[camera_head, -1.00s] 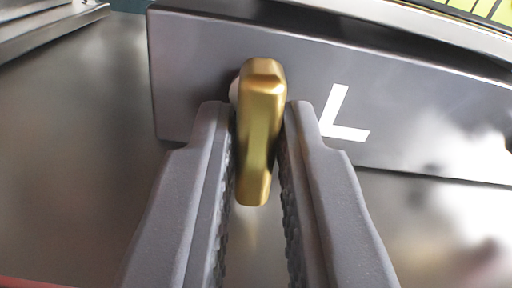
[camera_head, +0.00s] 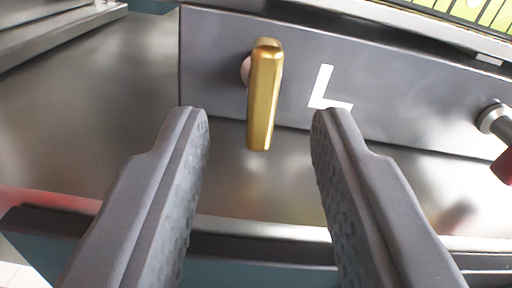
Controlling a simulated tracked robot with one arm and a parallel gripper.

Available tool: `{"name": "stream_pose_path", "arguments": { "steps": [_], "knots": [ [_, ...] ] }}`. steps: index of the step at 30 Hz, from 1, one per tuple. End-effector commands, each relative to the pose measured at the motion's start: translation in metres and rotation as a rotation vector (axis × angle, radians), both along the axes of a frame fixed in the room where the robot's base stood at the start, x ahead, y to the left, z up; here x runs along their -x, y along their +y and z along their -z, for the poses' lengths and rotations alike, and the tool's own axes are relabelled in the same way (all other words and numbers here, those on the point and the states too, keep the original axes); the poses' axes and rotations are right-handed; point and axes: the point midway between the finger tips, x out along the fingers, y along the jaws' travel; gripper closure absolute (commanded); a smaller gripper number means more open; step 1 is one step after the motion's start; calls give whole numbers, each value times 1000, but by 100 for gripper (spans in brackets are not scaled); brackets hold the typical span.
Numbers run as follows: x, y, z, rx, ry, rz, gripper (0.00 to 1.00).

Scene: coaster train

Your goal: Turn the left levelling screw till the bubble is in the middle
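The left levelling screw has a brass bar handle (camera_head: 264,95) that hangs nearly straight down from a grey metal block (camera_head: 400,95). A white letter L (camera_head: 325,90) is marked on the block to the right of the handle. My gripper (camera_head: 261,115) is open, one finger on each side of the handle and well apart from it. Its fingertips are nearer to me than the handle. A yellow-green vial with dark lines (camera_head: 475,12) is cut off at the top right corner. The bubble cannot be made out.
A second knob with a grey shaft (camera_head: 494,118) and a red end (camera_head: 504,166) sticks out at the right edge. Metal rails (camera_head: 60,40) lie at the upper left. A bare metal surface (camera_head: 100,130) lies below the block, with its front edge (camera_head: 262,230) behind my fingers.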

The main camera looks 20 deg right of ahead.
Motion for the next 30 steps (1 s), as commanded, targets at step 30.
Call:
{"name": "stream_pose_path", "arguments": {
  "steps": [30],
  "knots": [
    [99, 29, 0, 1, -2, 0, 67]
  ]
}}
